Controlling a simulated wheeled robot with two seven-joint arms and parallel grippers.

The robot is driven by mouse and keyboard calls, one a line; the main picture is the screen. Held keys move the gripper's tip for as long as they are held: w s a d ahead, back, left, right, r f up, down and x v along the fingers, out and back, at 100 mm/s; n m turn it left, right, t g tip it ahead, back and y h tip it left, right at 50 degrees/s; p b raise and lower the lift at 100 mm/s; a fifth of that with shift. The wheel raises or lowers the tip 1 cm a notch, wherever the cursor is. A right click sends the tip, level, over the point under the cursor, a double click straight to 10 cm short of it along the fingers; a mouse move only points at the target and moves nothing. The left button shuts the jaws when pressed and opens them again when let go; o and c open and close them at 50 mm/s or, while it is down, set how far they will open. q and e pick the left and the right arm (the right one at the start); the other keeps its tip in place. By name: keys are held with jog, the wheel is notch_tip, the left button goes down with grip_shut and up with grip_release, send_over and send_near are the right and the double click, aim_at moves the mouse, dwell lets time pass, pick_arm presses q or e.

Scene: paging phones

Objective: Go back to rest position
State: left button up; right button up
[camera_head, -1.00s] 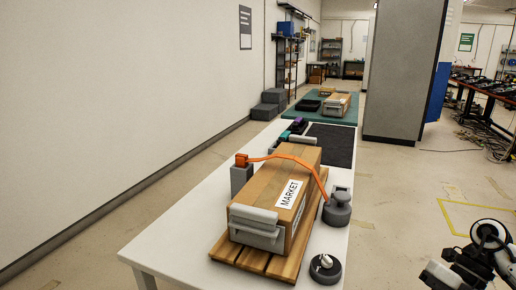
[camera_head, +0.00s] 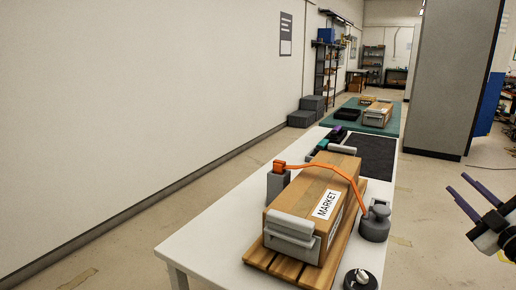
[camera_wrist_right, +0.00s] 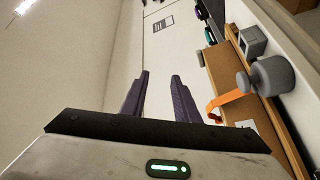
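My right gripper (camera_head: 462,200) is at the right edge of the head view, in the air to the right of the white table (camera_head: 205,246). Its two dark purple fingers are apart with nothing between them. The fingers also show in the right wrist view (camera_wrist_right: 158,98), open and empty, with the wall and table beyond. My left gripper is in neither view. A cardboard box (camera_head: 298,194) labelled MARKET stands on a wooden pallet (camera_head: 258,261) on the table. An orange strap (camera_head: 325,169) runs over it from a grey post (camera_head: 277,187) to a round grey fixture (camera_head: 375,225).
A small round grey piece (camera_head: 360,281) sits at the table's front right. A dark mat (camera_head: 371,157) lies behind the box. A green-topped table (camera_head: 380,119) with another box stands beyond. A tall grey partition (camera_head: 452,80) rises at the right. The floor right of the table is clear.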

jog(key=s+d+f+m+g+h, duration=0.2)
jog(key=d+f+m+g+h, duration=0.4)
jog(key=d, duration=0.3)
jog(key=s+a+f+g+y, duration=0.1)
jog(key=s+a+f+y, duration=0.15)
jog(key=a+f, duration=0.6)
jog(key=s+a+f+y, duration=0.1)
jog(key=s+a+f, duration=0.35)
jog(key=f, duration=0.75)
pick_arm(q)
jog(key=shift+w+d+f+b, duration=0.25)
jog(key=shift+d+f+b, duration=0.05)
jog(key=shift+b, duration=0.6)
pick_arm(e)
jog(key=s+a+f+m+g+y, duration=0.1)
jog(key=s+a+f, duration=0.4)
jog(key=s+a, duration=0.3)
jog(key=s+a+f+m+g+y, duration=0.1)
jog(key=s+a+f, duration=0.5)
jog(key=a, duration=0.7)
jog(key=s+a+f+m+g+y, duration=0.1)
jog(key=s+a+f, duration=0.4)
jog(key=s+a, duration=0.5)
jog(key=shift+s+a+f+g+y, duration=0.25)
jog(key=shift+a+f+g+y, duration=0.2)
jog(key=shift+g+y, duration=0.45)
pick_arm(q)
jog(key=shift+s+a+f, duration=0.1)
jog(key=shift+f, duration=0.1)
